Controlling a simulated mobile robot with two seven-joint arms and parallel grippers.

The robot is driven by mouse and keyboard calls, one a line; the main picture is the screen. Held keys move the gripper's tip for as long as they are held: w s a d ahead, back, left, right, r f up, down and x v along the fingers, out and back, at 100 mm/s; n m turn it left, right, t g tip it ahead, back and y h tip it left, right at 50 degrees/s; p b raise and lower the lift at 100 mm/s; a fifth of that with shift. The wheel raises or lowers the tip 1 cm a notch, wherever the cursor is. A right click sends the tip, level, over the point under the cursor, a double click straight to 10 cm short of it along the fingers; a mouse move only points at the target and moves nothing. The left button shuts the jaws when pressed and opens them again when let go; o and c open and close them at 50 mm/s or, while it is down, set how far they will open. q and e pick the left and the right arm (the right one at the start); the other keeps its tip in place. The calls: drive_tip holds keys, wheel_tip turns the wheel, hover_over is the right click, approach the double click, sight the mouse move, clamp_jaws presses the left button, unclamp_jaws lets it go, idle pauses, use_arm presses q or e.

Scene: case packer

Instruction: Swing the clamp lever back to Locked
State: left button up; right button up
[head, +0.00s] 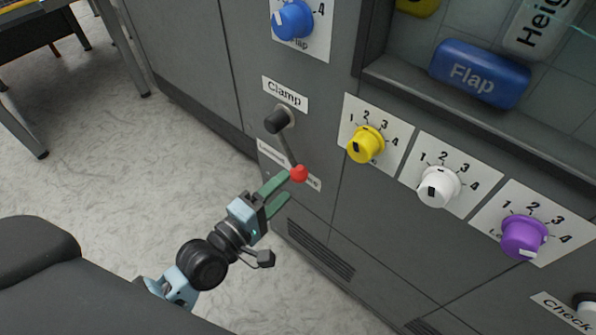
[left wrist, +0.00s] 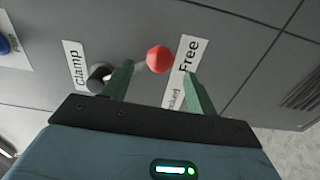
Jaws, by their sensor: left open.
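The clamp lever (head: 289,149) hangs from a black hub (head: 280,119) under the Clamp label and ends in a red ball knob (head: 298,174). It slants down and right, with the knob near the Free end of the Locked/Free label (head: 268,153), which the knob and a finger partly cover. My left gripper (head: 287,187) is open, its green fingertips at the knob. In the left wrist view the red knob (left wrist: 159,58) appears between the open fingers, beside the word Free (left wrist: 188,55); contact cannot be told. My right gripper is not in view.
A blue dial (head: 292,19) sits above the Clamp label. Yellow (head: 365,145), white (head: 438,187) and purple (head: 524,237) dials stick out to the right. A vent (head: 320,250) lies low on the panel. Floor is open at left.

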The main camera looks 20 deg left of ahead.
sight(298, 171)
use_arm(q)
drive_tip(key=shift+b+x, duration=0.3)
drive_tip(key=shift+x, duration=2.9)
drive_tip(key=shift+f, duration=0.1)
drive_tip(key=shift+c, duration=0.5)
drive_tip(key=shift+a+f, duration=0.1)
clamp_jaws()
